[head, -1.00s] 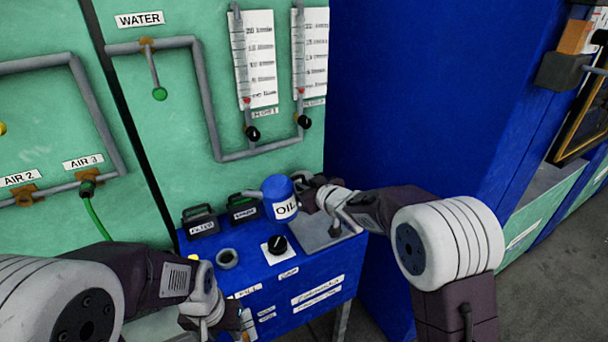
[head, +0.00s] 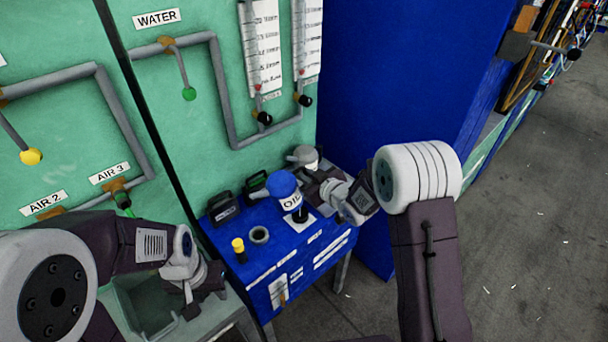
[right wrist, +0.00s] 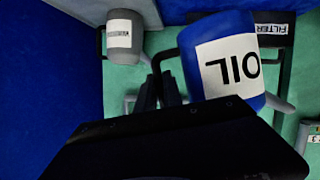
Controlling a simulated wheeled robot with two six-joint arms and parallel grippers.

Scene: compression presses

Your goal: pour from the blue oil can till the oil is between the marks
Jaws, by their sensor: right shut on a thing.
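The blue oil can (head: 283,186) with a white OIL label is held above the blue cabinet top, its spout toward the left. My right gripper (right wrist: 165,92) is shut on its handle; the can fills the upper right of the right wrist view (right wrist: 205,85). The round dark filler opening (head: 259,235) lies in front and left of the can, apart from it. A yellow-topped cap (head: 238,245) stands left of the opening. A narrow amber strip on a white plate (head: 279,290) shows on the cabinet front; its marks are too small to read. My left gripper (head: 198,290) is left of the cabinet; its jaws are unclear.
A grey can (head: 304,156) stands behind the blue one and also shows in the right wrist view (right wrist: 122,35). Black-handled filter units (head: 224,207) sit at the back left. A black knob (head: 299,215) is below the can. A green-walled basin (head: 140,305) lies left.

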